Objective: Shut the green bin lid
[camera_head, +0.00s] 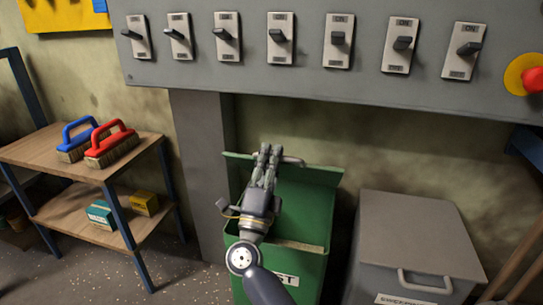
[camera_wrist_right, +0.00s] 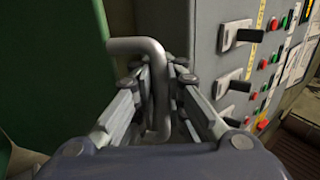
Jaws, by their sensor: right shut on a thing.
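The green bin (camera_head: 318,262) stands below the switch panel, and its lid (camera_head: 318,200) is open, raised at the back of the bin. My right gripper (camera_head: 271,152) is over the bin, shut on the grey lid handle (camera_head: 294,161) at the lid's upper edge. In the right wrist view the bent handle (camera_wrist_right: 148,48) passes between the fingers, with the green lid (camera_wrist_right: 50,65) to the left. My arm and gripper hide part of the bin's opening and its label. My left gripper is out of view.
A grey bin (camera_head: 415,235) with a shut lid stands at the right. A wooden shelf (camera_head: 50,150) at the left holds a blue brush (camera_head: 77,138) and a red brush (camera_head: 111,143). The grey switch panel (camera_head: 300,85) overhangs the bins, with a red button (camera_head: 534,79) at its right.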

